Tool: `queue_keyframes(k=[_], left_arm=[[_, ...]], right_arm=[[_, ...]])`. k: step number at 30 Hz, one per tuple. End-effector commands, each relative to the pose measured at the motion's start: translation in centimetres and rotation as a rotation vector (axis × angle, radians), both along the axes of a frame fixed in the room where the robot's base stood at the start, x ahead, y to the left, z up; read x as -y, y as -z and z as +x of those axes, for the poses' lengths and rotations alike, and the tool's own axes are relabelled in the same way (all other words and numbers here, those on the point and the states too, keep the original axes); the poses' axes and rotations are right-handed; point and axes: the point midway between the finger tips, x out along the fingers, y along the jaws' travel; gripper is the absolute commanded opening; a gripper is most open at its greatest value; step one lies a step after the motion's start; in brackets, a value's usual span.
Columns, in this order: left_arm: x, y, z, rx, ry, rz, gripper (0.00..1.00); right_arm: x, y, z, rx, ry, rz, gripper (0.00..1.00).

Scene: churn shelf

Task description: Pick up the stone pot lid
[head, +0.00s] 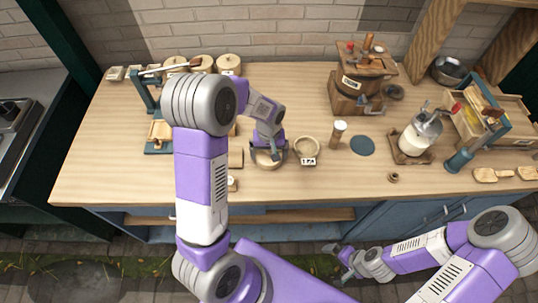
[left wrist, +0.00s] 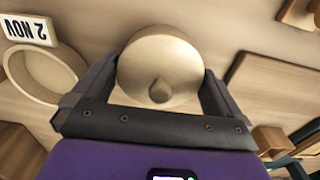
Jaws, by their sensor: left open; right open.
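The stone pot lid, a round beige disc with a small knob, lies on the wooden counter; it fills the middle of the left wrist view (left wrist: 160,55). In the head view the lid (head: 266,163) is partly hidden under my left gripper (head: 268,155). My left gripper (left wrist: 158,78) is open, with one finger on each side of the lid; I cannot tell whether they touch it. The open round pot (head: 306,150) with a label stands just right of it, and shows at the left of the wrist view (left wrist: 42,72). My right gripper (head: 342,258) is open and empty, in front of the counter.
A cork-topped jar (head: 338,133) and a dark round mat (head: 362,146) lie right of the pot. A wooden churn (head: 354,92) stands behind, a metal-topped jar (head: 420,135) further right. Several lidded pots (head: 228,64) line the back left. The counter's front middle is mostly clear.

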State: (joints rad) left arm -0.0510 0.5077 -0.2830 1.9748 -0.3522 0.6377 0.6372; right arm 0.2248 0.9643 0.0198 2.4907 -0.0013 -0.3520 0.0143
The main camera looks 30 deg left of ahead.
Motion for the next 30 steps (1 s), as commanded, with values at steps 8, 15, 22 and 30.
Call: queue_keyframes(k=[8, 15, 22, 30], left_arm=[[0.0, -0.1, 0.0, 0.000, 0.000, 0.000, 0.68], [0.0, -0.1, 0.0, 0.001, 0.000, 0.001, 0.62], [0.0, -3.0, 0.2, 0.007, 0.002, 0.001, 0.62], [0.0, -8.2, 0.1, 0.005, 0.001, 0.000, 0.62]], right_arm=[[0.0, 0.0, 0.0, 0.000, 0.000, 0.000, 1.00], [0.0, 0.0, 0.0, 0.000, 0.000, 0.000, 1.00], [0.0, -0.6, 0.0, 0.000, 0.000, 0.000, 1.00], [0.0, -1.6, 0.0, 0.000, 0.000, 0.000, 1.00]])
